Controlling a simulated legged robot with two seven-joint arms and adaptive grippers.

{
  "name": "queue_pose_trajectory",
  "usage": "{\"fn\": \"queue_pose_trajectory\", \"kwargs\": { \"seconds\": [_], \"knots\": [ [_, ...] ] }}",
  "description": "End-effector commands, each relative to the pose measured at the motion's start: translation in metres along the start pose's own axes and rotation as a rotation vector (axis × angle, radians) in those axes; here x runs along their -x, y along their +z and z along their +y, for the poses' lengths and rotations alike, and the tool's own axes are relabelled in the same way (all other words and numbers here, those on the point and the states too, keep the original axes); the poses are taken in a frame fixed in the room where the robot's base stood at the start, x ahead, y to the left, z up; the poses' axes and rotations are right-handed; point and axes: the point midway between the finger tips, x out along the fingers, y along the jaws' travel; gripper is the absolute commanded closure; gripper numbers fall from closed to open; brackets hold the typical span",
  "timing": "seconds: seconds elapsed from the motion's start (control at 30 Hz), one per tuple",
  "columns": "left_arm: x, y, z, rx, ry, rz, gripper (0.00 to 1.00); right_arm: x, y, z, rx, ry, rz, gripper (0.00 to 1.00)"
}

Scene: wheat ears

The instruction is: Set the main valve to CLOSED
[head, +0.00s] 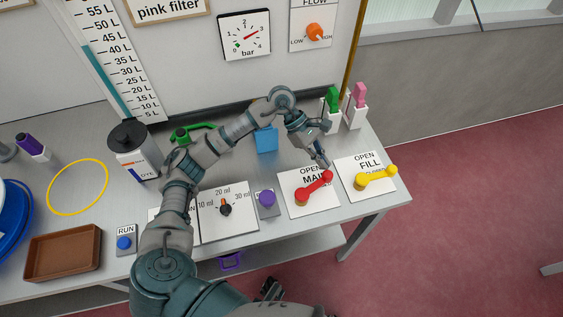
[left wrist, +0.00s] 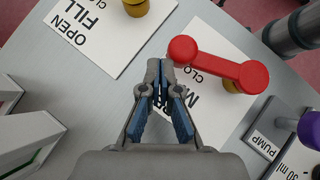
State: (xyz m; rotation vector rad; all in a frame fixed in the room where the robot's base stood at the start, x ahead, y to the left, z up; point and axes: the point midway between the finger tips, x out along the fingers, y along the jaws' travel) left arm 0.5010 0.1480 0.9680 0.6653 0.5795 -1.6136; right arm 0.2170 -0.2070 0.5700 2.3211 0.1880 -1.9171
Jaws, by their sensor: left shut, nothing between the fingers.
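The main valve is a red lever (head: 315,187) on a white card (head: 290,184) marked OPEN and MAIN. The lever points up and to the right from its pivot. In the left wrist view, the red lever (left wrist: 215,63) lies beside the letters CLO, the rest of that word hidden under it. My left gripper (head: 324,163) is shut and empty, its tips just behind the lever's ball end. In the left wrist view, my left gripper (left wrist: 158,68) has its tips close beside the ball; I cannot tell whether they touch. A dark part at the bottom may be my right gripper (head: 270,289).
The yellow fill lever (head: 376,176) stands to the right, and a purple pump button (head: 266,198) and a dial (head: 225,208) to the left. Green (head: 333,98) and pink (head: 360,95) items stand behind in white holders. A blue block (head: 266,140) sits behind left.

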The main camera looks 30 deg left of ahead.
Motion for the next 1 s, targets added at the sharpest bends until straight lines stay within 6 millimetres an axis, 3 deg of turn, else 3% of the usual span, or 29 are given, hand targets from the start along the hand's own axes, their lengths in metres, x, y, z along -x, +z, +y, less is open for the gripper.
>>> {"fn": "queue_pose_trajectory", "kwargs": {
  "seconds": [0.5,1.0],
  "knots": [
    [-0.026,0.025,-0.003,-0.099,-0.096,0.000,1.00,0.051,-0.006,0.002,-0.004,0.002,0.015,0.60],
    [-0.029,0.029,-0.005,-0.096,-0.096,0.000,1.00,0.060,-0.008,0.003,-0.005,0.003,0.015,0.60]
  ]
}}
